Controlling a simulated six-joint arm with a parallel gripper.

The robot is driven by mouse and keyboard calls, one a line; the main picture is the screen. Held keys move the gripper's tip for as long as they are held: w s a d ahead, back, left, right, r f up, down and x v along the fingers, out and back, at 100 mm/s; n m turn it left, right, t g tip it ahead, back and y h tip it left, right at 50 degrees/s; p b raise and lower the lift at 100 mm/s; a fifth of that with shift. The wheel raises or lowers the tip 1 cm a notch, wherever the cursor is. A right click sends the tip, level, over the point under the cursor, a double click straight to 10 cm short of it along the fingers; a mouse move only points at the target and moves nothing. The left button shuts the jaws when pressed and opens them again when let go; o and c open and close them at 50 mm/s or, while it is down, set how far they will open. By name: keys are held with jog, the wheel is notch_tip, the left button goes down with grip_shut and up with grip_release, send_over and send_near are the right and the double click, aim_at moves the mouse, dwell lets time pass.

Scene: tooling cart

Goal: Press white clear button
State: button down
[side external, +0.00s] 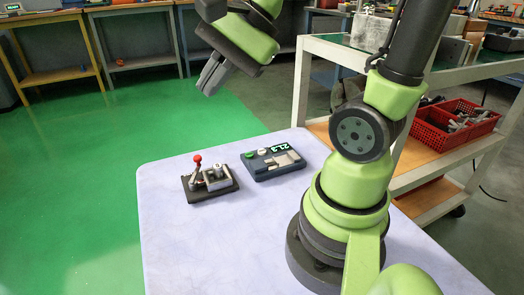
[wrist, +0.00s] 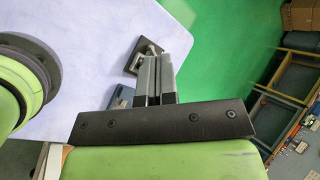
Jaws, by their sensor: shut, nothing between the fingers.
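A dark blue-grey device (side external: 273,164) lies on the pale table in the side view. It has a white button (side external: 263,152), a green button (side external: 249,155) to its left and a lit display (side external: 281,147) with green digits. My gripper (side external: 208,84) is shut and empty, in the air above and to the left of the device, apart from it. In the wrist view the shut fingers (wrist: 157,58) point at the table's edge. A blue-grey part (wrist: 121,97), probably the device, shows beside them, mostly hidden by the gripper. The white button cannot be made out there.
A dark fixture (side external: 210,185) with a red-knobbed lever stands left of the device; it shows partly past the fingertips in the wrist view (wrist: 137,62). A cart with a red crate (side external: 455,125) stands right, behind my arm. The table's front is clear.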

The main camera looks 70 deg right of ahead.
jog(key=w+d+f+m+t, duration=0.1)
jog(key=w+d+f+m, duration=0.15)
jog(key=d+m, duration=0.4)
jog(key=m+t+h, duration=0.2)
jog(key=m+h, duration=0.3)
jog(key=m, duration=1.9)
send_over(264, 150)
notch_tip(264, 150, down, 12)
jog(key=shift+f, duration=0.1)
jog(key=shift+n, duration=0.25)
jog(key=shift+f, duration=4.4)
jog(key=shift+f, duration=0.1)
jog(key=shift+f, duration=0.3)
